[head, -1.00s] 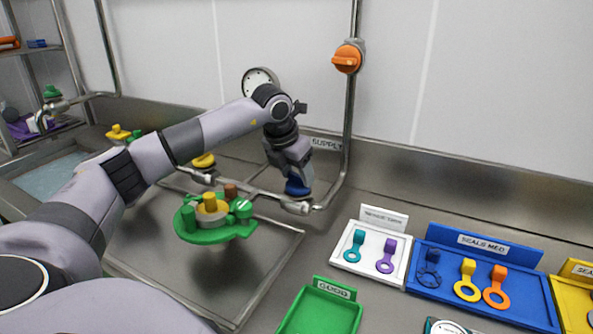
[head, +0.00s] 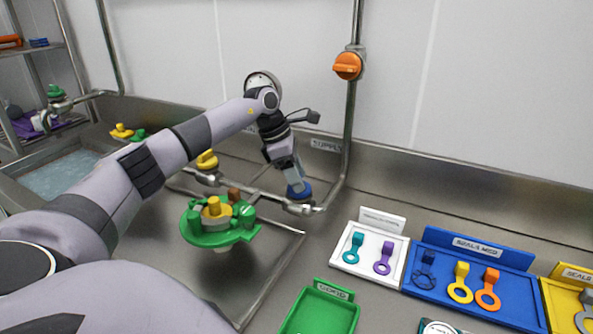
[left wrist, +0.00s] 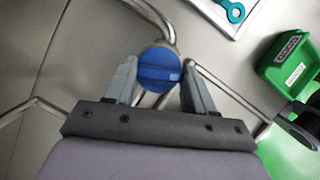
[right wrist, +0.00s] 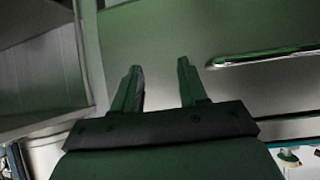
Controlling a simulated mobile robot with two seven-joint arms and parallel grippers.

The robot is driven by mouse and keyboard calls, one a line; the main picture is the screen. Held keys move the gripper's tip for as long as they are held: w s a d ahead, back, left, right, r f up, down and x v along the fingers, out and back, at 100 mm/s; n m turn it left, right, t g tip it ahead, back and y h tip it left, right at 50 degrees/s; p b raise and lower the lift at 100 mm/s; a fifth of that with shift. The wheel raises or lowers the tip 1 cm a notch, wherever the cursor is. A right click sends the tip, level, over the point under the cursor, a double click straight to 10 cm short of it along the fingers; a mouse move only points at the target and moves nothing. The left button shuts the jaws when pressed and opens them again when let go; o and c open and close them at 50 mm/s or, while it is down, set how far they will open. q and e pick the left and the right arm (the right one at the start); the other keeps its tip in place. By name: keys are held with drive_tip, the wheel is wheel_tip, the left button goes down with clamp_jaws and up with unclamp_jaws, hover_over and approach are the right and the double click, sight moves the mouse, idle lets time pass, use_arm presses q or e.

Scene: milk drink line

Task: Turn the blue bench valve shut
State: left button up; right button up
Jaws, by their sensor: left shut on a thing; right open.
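The blue bench valve (head: 301,194) is a round blue knob on the steel bench pipe, below the SUPPLY label. My left gripper (head: 296,184) is down on it from above, and its fingers partly hide the knob in the head view. In the left wrist view the blue valve (left wrist: 158,69) sits between the two fingertips, with its raised grip bar running across from finger to finger. The left gripper is shut on it. My right gripper (right wrist: 158,75) is open and empty in the right wrist view, and it is out of the head view.
A yellow valve (head: 207,161) is on the same piping to the left. A green fixture (head: 200,239) with a yellow knob stands close in front of my left arm. An orange valve (head: 348,66) is on the wall pipe. White (head: 337,262) and blue (head: 408,285) seal trays lie to the right.

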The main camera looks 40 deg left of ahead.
use_arm(q)
drive_tip(key=m+g+h, duration=0.1)
drive_tip(key=m, duration=0.3)
drive_tip(key=shift+w+m, duration=0.15)
drive_tip(key=shift+m, duration=0.25)
drive_tip(key=shift+r, duration=0.1)
drive_tip(key=o, duration=1)
drive_tip(key=shift+o, duration=0.2)
drive_tip(key=w+v, duration=0.1)
drive_tip(key=v, duration=0.6)
drive_tip(key=shift+s+g, duration=0.3)
drive_tip(key=shift+s, duration=0.05)
